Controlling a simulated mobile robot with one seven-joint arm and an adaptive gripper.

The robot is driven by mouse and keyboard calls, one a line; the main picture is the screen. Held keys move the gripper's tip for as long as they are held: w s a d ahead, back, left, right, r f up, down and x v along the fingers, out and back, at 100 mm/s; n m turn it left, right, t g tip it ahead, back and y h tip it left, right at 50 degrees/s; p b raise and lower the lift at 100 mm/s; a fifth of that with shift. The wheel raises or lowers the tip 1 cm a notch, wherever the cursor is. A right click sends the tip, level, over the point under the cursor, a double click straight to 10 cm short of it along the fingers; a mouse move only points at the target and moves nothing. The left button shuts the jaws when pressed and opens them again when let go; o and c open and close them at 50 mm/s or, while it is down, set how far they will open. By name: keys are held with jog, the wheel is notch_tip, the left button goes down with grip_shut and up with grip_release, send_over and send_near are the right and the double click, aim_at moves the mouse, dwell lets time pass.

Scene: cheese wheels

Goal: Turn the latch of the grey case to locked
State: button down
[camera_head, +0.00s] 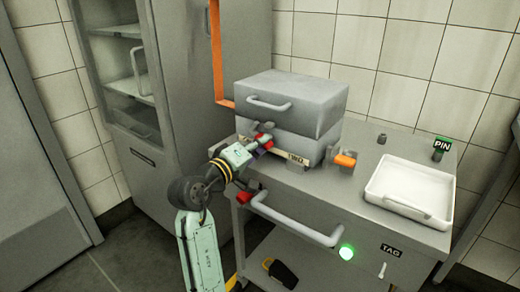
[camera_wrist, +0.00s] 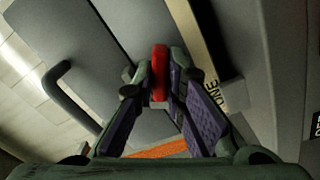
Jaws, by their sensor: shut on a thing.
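The grey case (camera_head: 290,105) stands closed on top of the trolley, with a handle (camera_head: 268,104) on the front of its upper part. My gripper (camera_head: 262,143) reaches the lower front of the case from the left. In the wrist view my gripper (camera_wrist: 160,84) is shut on a red latch lever (camera_wrist: 160,60), which shows between the fingertips. In the head view the gripper mostly hides the latch. A pale label strip (camera_wrist: 214,88) with partly readable dark letters lies beside the fingers. I cannot tell the latch's exact setting.
The trolley (camera_head: 330,205) has a front handle (camera_head: 300,222) and a lit green button (camera_head: 347,252). An orange part (camera_head: 344,160) sticks out right of the case. A white tray (camera_head: 412,190) occupies the right. A tall grey cabinet (camera_head: 185,120) stands close on the left.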

jog(key=m+b, duration=0.2)
jog(key=m, duration=0.1)
jog(key=m+b, duration=0.2)
jog(key=m, duration=0.1)
jog(key=shift+f+m, duration=0.2)
jog(key=shift+m, duration=0.1)
jog(key=m+b, duration=0.3)
jog(key=m, duration=0.2)
jog(key=shift+r+b, duration=0.15)
jog(key=shift+b, duration=0.25)
jog(key=shift+m, duration=0.4)
jog(key=c, duration=1.6)
grip_release()
jog(key=shift+c, duration=0.2)
jog(key=v, duration=1.2)
jog(key=shift+r, duration=0.1)
